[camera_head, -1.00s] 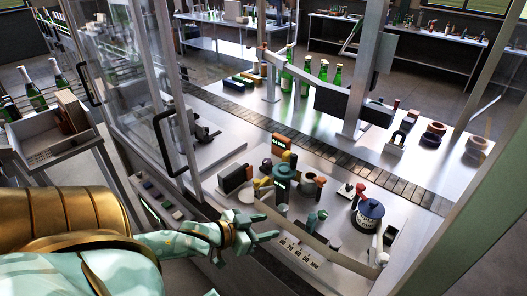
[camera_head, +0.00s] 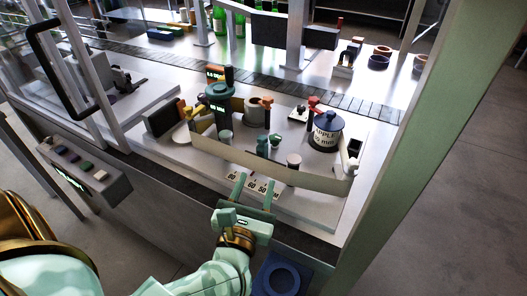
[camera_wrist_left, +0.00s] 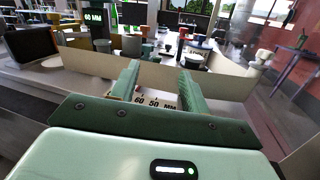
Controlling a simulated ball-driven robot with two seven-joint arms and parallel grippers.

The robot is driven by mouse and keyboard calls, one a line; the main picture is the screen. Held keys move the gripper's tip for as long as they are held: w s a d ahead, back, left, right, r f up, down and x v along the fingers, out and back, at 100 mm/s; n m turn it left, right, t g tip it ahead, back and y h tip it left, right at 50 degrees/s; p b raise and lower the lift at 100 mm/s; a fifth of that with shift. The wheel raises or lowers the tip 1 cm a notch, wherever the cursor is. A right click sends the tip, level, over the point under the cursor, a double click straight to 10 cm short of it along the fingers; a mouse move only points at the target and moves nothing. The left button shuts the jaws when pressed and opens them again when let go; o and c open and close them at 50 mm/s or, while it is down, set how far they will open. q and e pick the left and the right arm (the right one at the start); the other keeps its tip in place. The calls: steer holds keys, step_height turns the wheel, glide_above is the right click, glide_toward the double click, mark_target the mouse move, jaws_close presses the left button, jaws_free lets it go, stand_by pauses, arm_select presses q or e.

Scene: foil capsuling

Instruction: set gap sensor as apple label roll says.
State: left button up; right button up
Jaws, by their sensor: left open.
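The apple label roll (camera_head: 325,138) is a white drum with a dark blue top, at the right of the machine table. Its side reads "APPLE" with a millimetre figure that looks like 50. A scale strip (camera_head: 252,188) with figures including 60 and 50 MM lies at the table's front edge. A small red mark (camera_wrist_left: 138,92) shows by the scale in the left wrist view. A small display (camera_wrist_left: 93,17) there seems to read 65 MM. My left gripper (camera_head: 254,187) is open and empty, its fingers over the scale. I cannot pick out the gap sensor surely. My right gripper is not in view.
A pale curved band (camera_head: 265,168) runs behind the scale. A teal-topped unit (camera_head: 218,94) and several small parts stand behind it. A button panel (camera_head: 80,172) is at the left, and a blue ring-shaped piece (camera_head: 284,277) is below the table edge.

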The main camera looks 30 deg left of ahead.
mark_target(261, 145)
arm_select(q)
steer(key=shift+s+a+f+n+g+y, duration=0.2)
steer(key=shift+a+f+n+g+y, duration=0.3)
steer(key=shift+n, duration=0.4)
steer(key=shift+w+a+f+n, duration=0.15)
steer(key=shift+a+n, duration=0.15)
steer(key=x, duration=1.6)
steer(key=shift+a+f+b, duration=0.1)
steer(key=shift+f+b, duration=0.05)
steer(key=shift+b, duration=0.2)
